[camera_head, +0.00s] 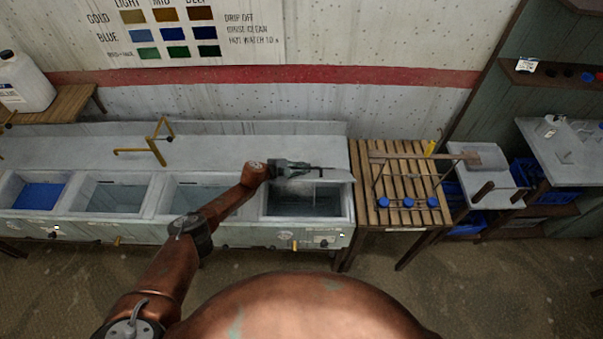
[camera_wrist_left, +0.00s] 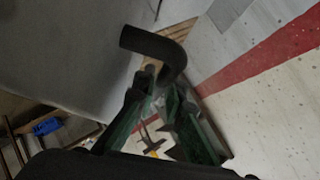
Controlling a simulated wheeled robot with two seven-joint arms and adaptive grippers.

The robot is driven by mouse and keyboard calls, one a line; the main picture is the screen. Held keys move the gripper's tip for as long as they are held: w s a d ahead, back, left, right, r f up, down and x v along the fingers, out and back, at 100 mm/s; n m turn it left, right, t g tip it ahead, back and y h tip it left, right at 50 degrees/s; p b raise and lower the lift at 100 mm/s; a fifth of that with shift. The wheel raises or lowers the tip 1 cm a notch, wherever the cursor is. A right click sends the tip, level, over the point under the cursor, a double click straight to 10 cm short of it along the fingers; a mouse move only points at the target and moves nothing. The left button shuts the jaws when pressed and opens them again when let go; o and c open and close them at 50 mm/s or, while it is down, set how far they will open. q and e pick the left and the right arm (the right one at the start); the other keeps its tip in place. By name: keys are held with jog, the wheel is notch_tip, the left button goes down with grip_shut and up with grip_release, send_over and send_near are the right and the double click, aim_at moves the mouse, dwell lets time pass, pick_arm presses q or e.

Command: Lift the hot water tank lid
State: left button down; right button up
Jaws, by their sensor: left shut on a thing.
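My left gripper (camera_head: 312,169) reaches over the rightmost tank (camera_head: 306,200) in the row of grey basins. It is shut on the lid's dark curved handle, which shows in the left wrist view (camera_wrist_left: 158,46) between and above the green-grey fingers (camera_wrist_left: 160,105). The pale grey lid (camera_head: 336,175) is at the back of this tank; its broad flat face fills the left wrist view's upper left (camera_wrist_left: 65,50). The lid looks tilted up, and the tank's dark inside shows below it. The gripper and forearm hide part of the lid. My right gripper is out of view.
Other basins stand to the left, one with blue liquid (camera_head: 38,196). A brass bracket (camera_head: 150,145) rises behind them. A slatted wooden table (camera_head: 398,165) with a wire rack and blue knobs stands close on the right. The wall (camera_head: 330,115) is behind.

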pick_arm(q)
jog(key=shift+w+d+r, duration=0.1)
jog(key=shift+d, duration=0.05)
dwell(0.3)
jog(key=c, duration=2.3)
grip_release()
jog(key=shift+o, duration=0.2)
jog(key=shift+a+r, duration=0.15)
jog(key=shift+a, duration=0.25)
jog(key=v, duration=1.1)
jog(key=shift+s+r, duration=0.1)
jog(key=shift+s, duration=0.2)
jog(key=shift+d, duration=0.1)
jog(key=shift+c, duration=0.3)
